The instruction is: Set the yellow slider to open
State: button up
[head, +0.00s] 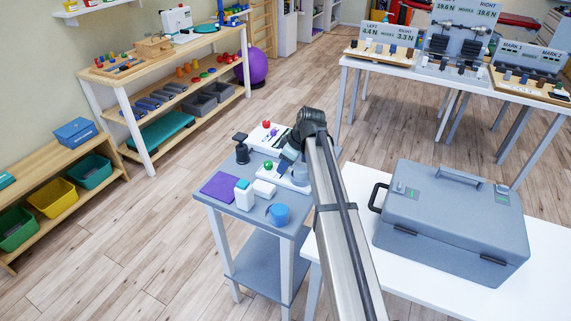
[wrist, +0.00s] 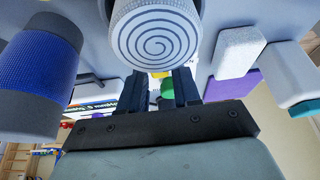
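My gripper (wrist: 160,90) points down at the small grey table in the wrist view. Its two dark fingers stand apart, with a gap between them. A small patch of yellow (wrist: 160,74), possibly the yellow slider, shows in that gap, just below a spiral-marked cylinder. A green round part (wrist: 168,82) shows beside it. In the head view my gripper (head: 287,160) is over the white panels on the table, and I cannot make out the yellow slider there; the arm covers part of that area. The slider's position cannot be told.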

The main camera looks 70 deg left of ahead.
aim_at(276, 177)
grip_shut()
dwell(0.3)
jog(key=shift+s+d, duration=1.2)
jog(key=shift+d, duration=0.05)
jog(key=shift+o, duration=1.6)
grip_release()
jog(key=shift+r, duration=0.1)
jog(key=v, duration=1.3)
jog(key=shift+r, duration=0.3)
jog(key=shift+w+d, duration=0.1)
